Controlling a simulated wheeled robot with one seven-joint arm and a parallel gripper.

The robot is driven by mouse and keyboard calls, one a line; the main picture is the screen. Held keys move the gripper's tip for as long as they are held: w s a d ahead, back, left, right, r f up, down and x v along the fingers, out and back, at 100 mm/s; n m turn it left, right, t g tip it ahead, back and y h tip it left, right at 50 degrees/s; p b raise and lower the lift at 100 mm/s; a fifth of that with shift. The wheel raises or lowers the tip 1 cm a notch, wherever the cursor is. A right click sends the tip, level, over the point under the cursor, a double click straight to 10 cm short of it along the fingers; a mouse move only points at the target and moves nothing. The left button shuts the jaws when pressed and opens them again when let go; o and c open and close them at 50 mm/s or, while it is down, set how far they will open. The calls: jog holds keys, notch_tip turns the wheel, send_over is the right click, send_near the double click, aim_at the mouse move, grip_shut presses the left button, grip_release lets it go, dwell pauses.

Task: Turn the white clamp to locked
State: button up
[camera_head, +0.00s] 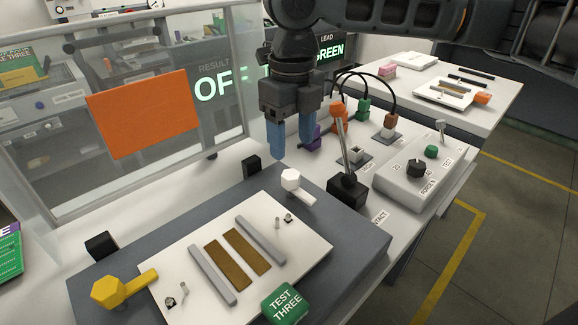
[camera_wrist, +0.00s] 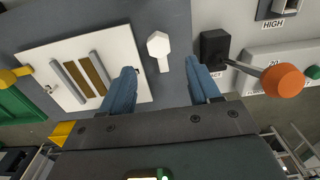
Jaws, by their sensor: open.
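The white clamp (camera_head: 291,181) has a hexagonal head and a short flat lever. It sits at the back right corner of the white plate, its lever pointing toward the lower right in the head view. It also shows in the wrist view (camera_wrist: 158,46), head up and lever down. My gripper (camera_head: 291,150) is open, blue fingers pointing down, above and just behind the clamp, not touching it. In the wrist view the clamp lies between and beyond the fingertips (camera_wrist: 160,72). The yellow clamp (camera_head: 112,291) is at the plate's front left corner.
A black box with an orange-knobbed lever (camera_head: 347,190) stands close right of the white clamp. The control box (camera_head: 425,175) is farther right. A clear screen with an orange panel (camera_head: 143,112) stands behind. A green "TEST THREE" block (camera_head: 285,303) lies at the plate's front.

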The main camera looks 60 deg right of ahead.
aim_at(291, 174)
jog(key=shift+f, duration=3.6)
jog(key=c, duration=1)
jog(key=shift+c, duration=0.2)
